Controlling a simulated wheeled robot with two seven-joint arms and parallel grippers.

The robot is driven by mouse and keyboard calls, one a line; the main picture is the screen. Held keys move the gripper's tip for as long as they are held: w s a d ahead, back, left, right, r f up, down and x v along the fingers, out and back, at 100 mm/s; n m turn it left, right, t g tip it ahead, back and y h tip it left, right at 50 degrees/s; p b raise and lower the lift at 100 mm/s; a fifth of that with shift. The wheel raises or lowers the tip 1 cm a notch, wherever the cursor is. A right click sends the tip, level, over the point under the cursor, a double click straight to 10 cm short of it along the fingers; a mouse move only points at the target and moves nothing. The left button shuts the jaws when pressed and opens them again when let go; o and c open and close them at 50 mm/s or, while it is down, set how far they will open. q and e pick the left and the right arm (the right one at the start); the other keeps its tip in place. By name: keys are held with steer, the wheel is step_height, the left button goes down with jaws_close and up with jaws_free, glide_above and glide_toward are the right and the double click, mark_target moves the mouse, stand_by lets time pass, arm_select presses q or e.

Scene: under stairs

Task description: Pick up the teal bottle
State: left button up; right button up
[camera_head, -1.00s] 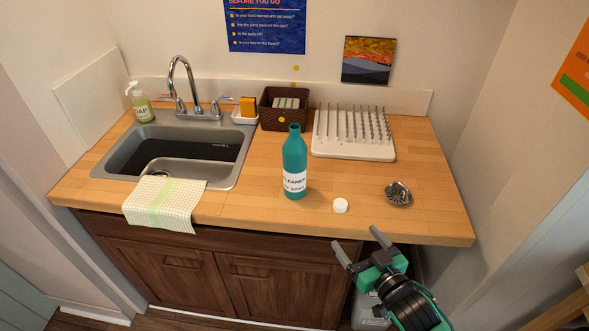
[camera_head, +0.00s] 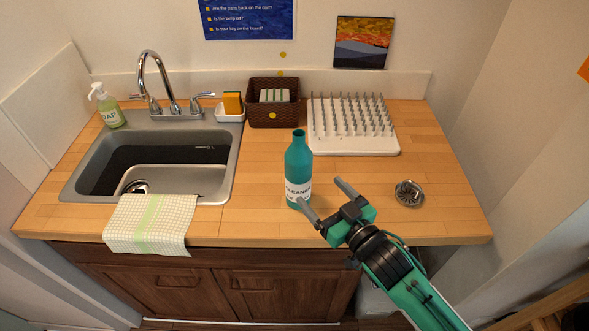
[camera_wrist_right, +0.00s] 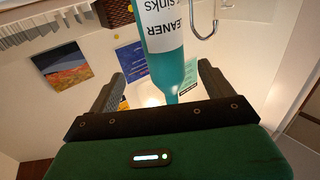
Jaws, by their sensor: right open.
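The teal bottle (camera_head: 298,163) stands upright and uncapped on the wooden counter, with a white label reading "CLEANER". My right gripper (camera_head: 321,193) is open and empty at the bottle's lower right, its fingers pointing toward it. One fingertip overlaps the label's lower edge in the head view; I cannot tell whether they touch. In the right wrist view the bottle (camera_wrist_right: 167,60) appears upside down, in line with the gap between the open fingers (camera_wrist_right: 160,78). The white cap is not visible now. My left gripper is not in view.
The sink (camera_head: 95,165) with a draped cloth (camera_head: 150,223) is at left. Behind the bottle are a brown basket (camera_head: 262,115) and a white drying rack (camera_head: 352,147). A metal strainer (camera_head: 409,193) lies at right. Clear counter separates bottle and sink.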

mark_target(308, 178)
steer(key=x, duration=0.3)
steer(key=shift+w+r+p, duration=0.1)
steer(key=shift+r+p, duration=0.15)
steer(key=shift+p, duration=0.15)
steer(key=x, duration=0.2)
steer(key=shift+w+a+f, duration=0.25)
steer(key=shift+w, duration=0.05)
steer(key=shift+w+a+r+p, duration=0.1)
steer(key=shift+w+a+p, duration=0.15)
steer(key=shift+p, duration=0.15)
steer(key=shift+w+a+r+p, duration=0.1)
steer(key=shift+w+a+p, duration=0.1)
steer(key=shift+a+p, duration=0.1)
steer(key=p+x, duration=0.1)
steer(key=x, duration=0.2)
steer(key=shift+w+a, duration=0.1)
steer(key=shift+a, duration=0.2)
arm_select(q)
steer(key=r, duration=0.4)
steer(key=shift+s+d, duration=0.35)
arm_select(e)
steer(key=shift+w+a+f, duration=0.15)
steer(key=shift+w+f, duration=0.05)
